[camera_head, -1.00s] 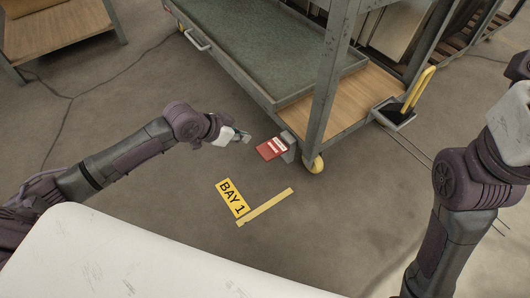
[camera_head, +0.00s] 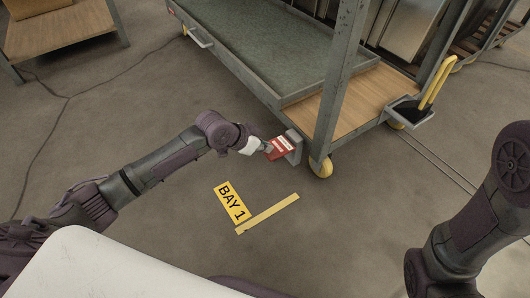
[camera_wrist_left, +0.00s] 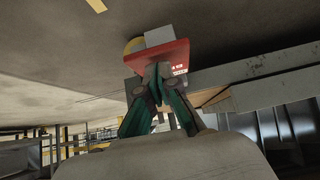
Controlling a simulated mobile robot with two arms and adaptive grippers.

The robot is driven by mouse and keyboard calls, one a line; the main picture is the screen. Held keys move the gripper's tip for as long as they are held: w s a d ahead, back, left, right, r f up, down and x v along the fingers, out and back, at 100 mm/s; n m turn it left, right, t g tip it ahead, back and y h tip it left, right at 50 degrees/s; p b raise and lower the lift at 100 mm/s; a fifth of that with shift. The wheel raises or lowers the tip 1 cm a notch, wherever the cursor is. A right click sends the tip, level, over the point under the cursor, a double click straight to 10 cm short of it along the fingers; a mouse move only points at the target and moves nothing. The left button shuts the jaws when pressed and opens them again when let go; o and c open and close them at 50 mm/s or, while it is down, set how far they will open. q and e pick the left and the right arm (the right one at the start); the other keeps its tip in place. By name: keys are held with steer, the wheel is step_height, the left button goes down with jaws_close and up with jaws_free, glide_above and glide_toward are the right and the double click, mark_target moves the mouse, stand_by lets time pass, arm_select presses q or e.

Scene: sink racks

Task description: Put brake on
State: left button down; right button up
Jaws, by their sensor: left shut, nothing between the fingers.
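The red brake pedal (camera_head: 284,149), with white label strips, sticks out from a grey bracket (camera_head: 295,139) at the near lower corner of the cart, beside a yellow caster wheel (camera_head: 320,167). My left gripper (camera_head: 266,147) is shut and empty at the pedal's left side, partly covering it. In the left wrist view the shut fingertips (camera_wrist_left: 158,75) overlap the front edge of the red pedal (camera_wrist_left: 174,51). I cannot tell whether they touch it. My right gripper is out of view; only its arm shows at the right.
The cart deck (camera_head: 290,50) and its grey post (camera_head: 345,70) stand just behind the pedal. A yellow-handled holder (camera_head: 410,108) is on the cart's right end. The BAY 1 floor sign (camera_head: 231,202) and yellow strip (camera_head: 268,214) lie on clear floor in front.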

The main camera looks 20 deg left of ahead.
arm_select(q)
steer(key=shift+f, duration=0.1)
stand_by(0.3)
steer(key=shift+p, duration=0.45)
steer(key=shift+t+h, duration=0.4)
steer(key=shift+t, duration=0.2)
steer(key=f, duration=0.1)
steer(key=f+p, duration=0.1)
steer(key=f, duration=0.1)
steer(key=f+p, duration=0.1)
steer(key=shift+s+a+f, duration=0.25)
steer(key=shift+s+f, duration=0.05)
steer(key=shift+f, duration=0.05)
